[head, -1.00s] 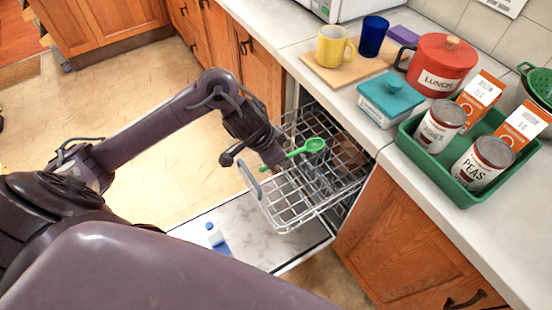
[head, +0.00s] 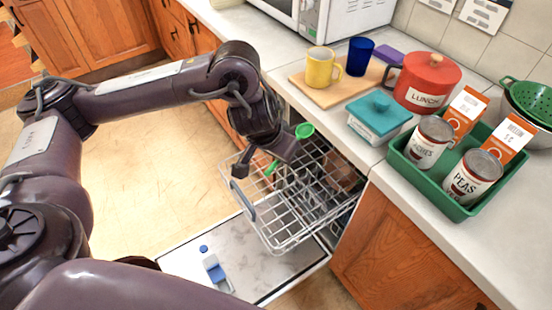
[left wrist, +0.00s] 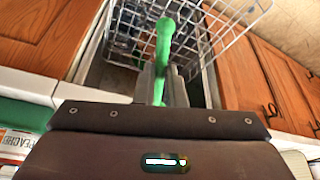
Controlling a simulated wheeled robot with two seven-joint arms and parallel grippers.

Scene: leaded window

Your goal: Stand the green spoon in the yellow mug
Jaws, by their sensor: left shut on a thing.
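The green spoon (head: 304,131) is held by my left gripper (head: 277,160) over the dishwasher rack, with its bowl up near the counter edge and part of its handle hidden behind the gripper. In the left wrist view the spoon (left wrist: 164,45) runs out from between the fingers of the left gripper (left wrist: 160,88), which are shut on it. The yellow mug (head: 321,69) stands upright on a wooden board on the counter, above and to the right of the gripper. My right gripper is not in view.
The wire rack (head: 290,215) is pulled out over the open dishwasher door (head: 270,277). A blue cup (head: 360,57) stands right of the mug on the board (head: 298,79). A teal box (head: 379,121), a red pot (head: 428,84) and a green tray (head: 408,178) with cans and cartons are further right.

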